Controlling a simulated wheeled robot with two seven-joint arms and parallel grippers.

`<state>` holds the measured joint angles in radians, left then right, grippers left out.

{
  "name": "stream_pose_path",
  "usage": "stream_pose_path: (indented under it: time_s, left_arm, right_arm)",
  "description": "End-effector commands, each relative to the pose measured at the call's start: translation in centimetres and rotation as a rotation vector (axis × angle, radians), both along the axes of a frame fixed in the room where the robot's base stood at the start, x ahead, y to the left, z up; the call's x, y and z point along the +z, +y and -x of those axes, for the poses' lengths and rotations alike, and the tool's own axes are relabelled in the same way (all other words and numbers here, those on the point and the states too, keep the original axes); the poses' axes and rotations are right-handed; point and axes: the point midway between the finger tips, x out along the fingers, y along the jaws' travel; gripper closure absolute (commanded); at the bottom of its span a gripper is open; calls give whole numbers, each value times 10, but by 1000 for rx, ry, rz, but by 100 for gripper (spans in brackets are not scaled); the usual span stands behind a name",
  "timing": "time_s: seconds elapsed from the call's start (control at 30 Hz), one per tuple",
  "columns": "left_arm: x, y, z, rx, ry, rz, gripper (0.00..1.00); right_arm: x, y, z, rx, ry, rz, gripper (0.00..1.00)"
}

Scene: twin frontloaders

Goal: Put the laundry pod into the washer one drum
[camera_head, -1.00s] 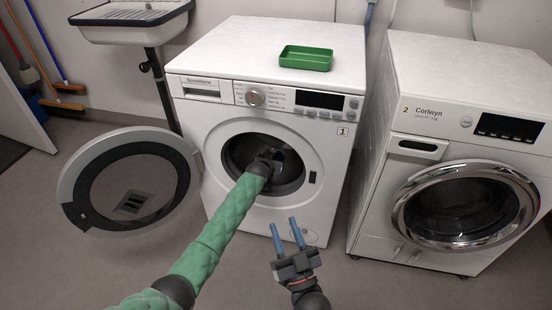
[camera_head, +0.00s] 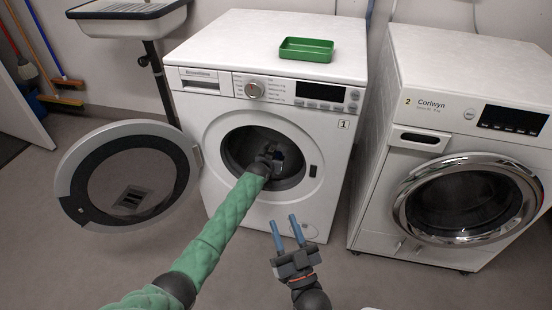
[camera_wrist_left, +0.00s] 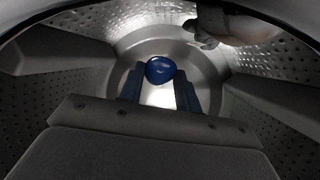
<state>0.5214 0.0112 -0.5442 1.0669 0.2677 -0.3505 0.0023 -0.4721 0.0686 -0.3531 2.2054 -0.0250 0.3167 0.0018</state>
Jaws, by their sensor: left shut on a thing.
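Washer one (camera_head: 262,115), marked 1, stands in the middle with its round door (camera_head: 128,178) swung open to the left. My left arm reaches through the opening, and my left gripper (camera_head: 270,153) is inside the drum (camera_head: 236,150). In the left wrist view the perforated drum (camera_wrist_left: 85,105) surrounds the gripper. The blue laundry pod (camera_wrist_left: 160,70) is between the left gripper's fingertips (camera_wrist_left: 159,78), which are shut on it. The pod cannot be made out in the head view. My right gripper (camera_head: 285,219) is open and empty in front of washer one.
A green tray (camera_head: 306,50) sits on top of washer one. Washer two (camera_head: 455,150) stands to the right with its door shut. A pale, unclear object (camera_wrist_left: 235,25) shows at the top of the drum. A sink (camera_head: 128,20) is at the back left.

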Motion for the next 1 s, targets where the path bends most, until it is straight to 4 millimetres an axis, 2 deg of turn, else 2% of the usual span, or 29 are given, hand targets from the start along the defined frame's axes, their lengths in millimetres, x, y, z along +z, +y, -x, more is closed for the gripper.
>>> stream_pose_path:
  time_s: [0.07,0.1,0.2,0.23,0.63,1.0]
  left_arm:
    - [-3,0,0,0,0,0,88]
    - [-3,0,0,0,0,0,63]
    - [-2,0,0,0,0,0,43]
    - [-3,0,0,0,0,0,41]
    - [1,3,6,0,-1,0,41]
    - [20,24,47,0,1,0,41]
  right_arm:
    - [-2,0,0,0,0,0,64]
    - [-2,0,0,0,0,0,64]
    - [-1,0,0,0,0,0,64]
    - [-1,0,0,0,0,0,64]
    - [2,0,0,0,0,0,64]
    - [17,0,0,0,0,0,64]
